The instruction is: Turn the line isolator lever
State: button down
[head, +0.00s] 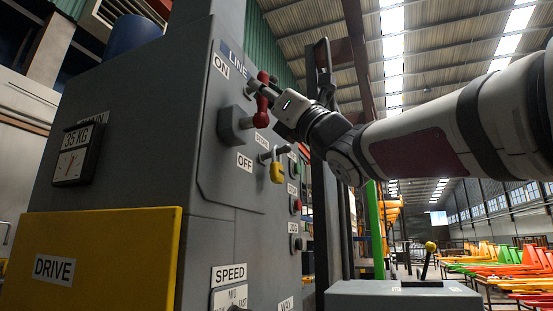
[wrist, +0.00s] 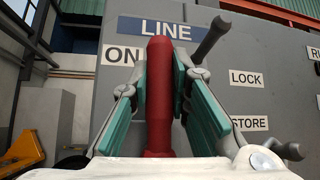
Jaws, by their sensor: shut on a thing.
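The line isolator lever is a red handle (head: 263,115) on a grey boss on the panel under the LINE label. It stands nearly upright, with its top beside the ON label (head: 221,66); the OFF label (head: 244,162) is lower down. My gripper (head: 264,87) comes in from the right and is shut on the lever's upper part. In the wrist view the red lever (wrist: 159,100) runs up between the teal finger pads of my gripper (wrist: 161,75). The fingers hide part of the lever in the head view.
A yellow padlock (head: 277,173) hangs on the panel below the lever, close to my gripper. A grey rod (wrist: 213,36) sticks out right of the lever in the wrist view. A yellow DRIVE box (head: 120,250) stands lower left. A pedestal with a yellow-knobbed stick (head: 429,247) stands lower right.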

jog(key=c, duration=1.5)
grip_release()
jog(key=v, duration=1.2)
jog(key=shift+f, duration=0.1)
